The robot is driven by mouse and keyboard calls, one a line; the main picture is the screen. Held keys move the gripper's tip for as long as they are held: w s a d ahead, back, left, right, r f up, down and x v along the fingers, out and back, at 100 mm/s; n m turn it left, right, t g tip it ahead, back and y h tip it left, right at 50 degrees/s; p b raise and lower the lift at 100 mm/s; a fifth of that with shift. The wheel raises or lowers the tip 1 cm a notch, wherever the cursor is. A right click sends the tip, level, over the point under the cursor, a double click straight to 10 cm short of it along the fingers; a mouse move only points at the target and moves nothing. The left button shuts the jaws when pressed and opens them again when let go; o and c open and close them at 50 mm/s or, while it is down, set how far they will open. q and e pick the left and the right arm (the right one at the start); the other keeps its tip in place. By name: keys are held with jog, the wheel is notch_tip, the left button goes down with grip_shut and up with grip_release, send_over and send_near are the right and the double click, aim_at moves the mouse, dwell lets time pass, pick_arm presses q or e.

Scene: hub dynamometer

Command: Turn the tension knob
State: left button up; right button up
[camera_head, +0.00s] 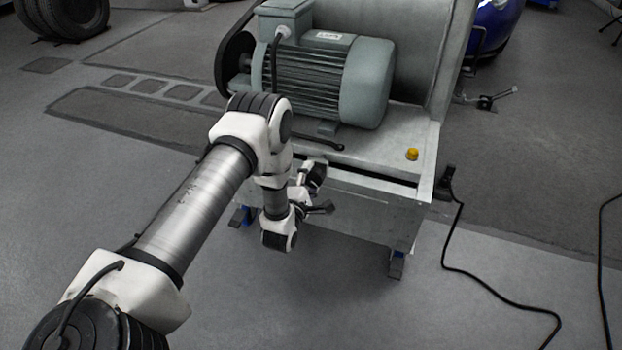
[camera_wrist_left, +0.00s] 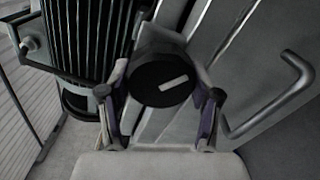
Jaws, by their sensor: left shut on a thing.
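The tension knob (camera_wrist_left: 158,82) is a round black knob with a white pointer bar, seen close up in the left wrist view. The bar points to the right and slightly up. My left gripper (camera_wrist_left: 160,98) has one finger on each side of the knob and is shut on it. In the head view my left gripper (camera_head: 321,192) is at the front face of the grey machine (camera_head: 370,208), below its top plate. The knob cannot be made out there, behind my arm and gripper. My right gripper is not in view.
A grey-green motor (camera_head: 325,75) stands on the machine's top, with a yellow button (camera_head: 412,154) near the right corner. A bent metal bar (camera_wrist_left: 285,100) is right of the knob in the wrist view. A black cable (camera_head: 450,255) lies on the floor at right.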

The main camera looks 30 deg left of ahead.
pick_arm(q)
jog(key=shift+n, duration=0.4)
jog(key=o, duration=1.1)
jog(key=shift+o, duration=0.2)
jog(key=v, duration=0.7)
jog(key=shift+s, duration=0.25)
jog(key=shift+d, duration=0.1)
